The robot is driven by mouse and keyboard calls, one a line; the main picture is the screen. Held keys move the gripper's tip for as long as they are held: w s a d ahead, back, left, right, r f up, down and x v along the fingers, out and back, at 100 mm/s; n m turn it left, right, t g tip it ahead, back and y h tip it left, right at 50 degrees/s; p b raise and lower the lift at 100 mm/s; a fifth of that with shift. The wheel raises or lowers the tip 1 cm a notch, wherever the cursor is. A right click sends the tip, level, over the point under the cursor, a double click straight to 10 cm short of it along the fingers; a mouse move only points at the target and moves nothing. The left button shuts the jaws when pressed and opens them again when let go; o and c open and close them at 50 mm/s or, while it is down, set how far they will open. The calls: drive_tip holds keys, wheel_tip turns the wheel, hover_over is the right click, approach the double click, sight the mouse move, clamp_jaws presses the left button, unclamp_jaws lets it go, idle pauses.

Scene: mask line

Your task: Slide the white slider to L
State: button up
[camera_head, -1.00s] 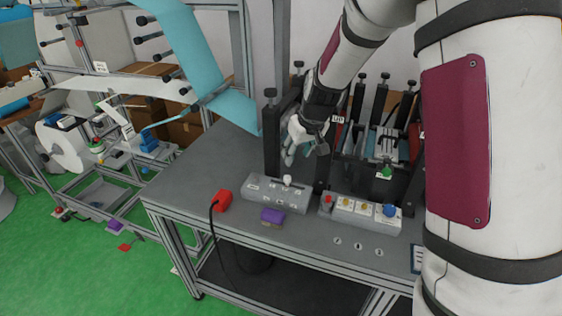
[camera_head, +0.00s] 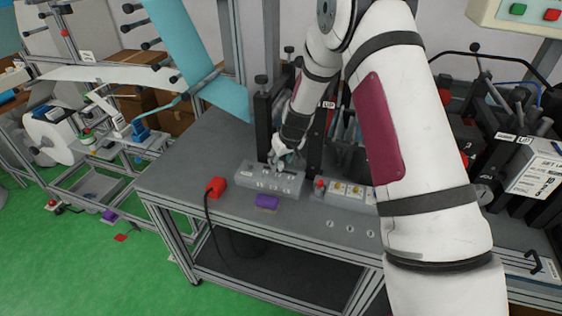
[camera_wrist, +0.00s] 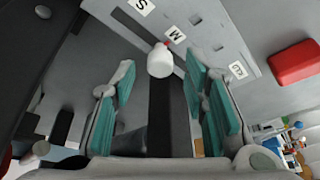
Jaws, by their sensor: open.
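The white slider is a small rounded knob (camera_wrist: 160,62) with a red mark at its top in the wrist view. It stands on a grey box (camera_head: 252,178) on the table. Labels "S" (camera_wrist: 143,6) and "M" (camera_wrist: 175,33) lie beside its track. The knob is nearest "M". A third label (camera_wrist: 237,69) further right is not clearly readable. My gripper (camera_head: 282,164) is over the box, its teal-padded fingers spread apart. The knob shows between and beyond the fingertips, with no clear contact. In the head view my gripper hides the knob.
A red block (camera_head: 216,187) with a black cable is left of the box. A purple block (camera_head: 267,202) lies in front. A button panel (camera_head: 345,194) is to the right, partly behind my arm. Dark upright posts (camera_head: 314,150) stand close behind my gripper.

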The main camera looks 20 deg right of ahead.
sight(268, 166)
drive_tip(key=shift+w+f, duration=0.2)
drive_tip(key=shift+f, duration=0.3)
clamp_jaws()
drive_tip(key=w+a+b, duration=0.2)
drive_tip(key=a, duration=0.1)
drive_tip(key=shift+w+a+f, duration=0.1)
drive_tip(key=shift+f, duration=0.05)
drive_tip(key=shift+w+a, duration=0.25)
drive_tip(key=shift+a, duration=0.25)
drive_tip(key=shift+r, duration=0.2)
unclamp_jaws()
drive_tip(key=shift+a, duration=0.1)
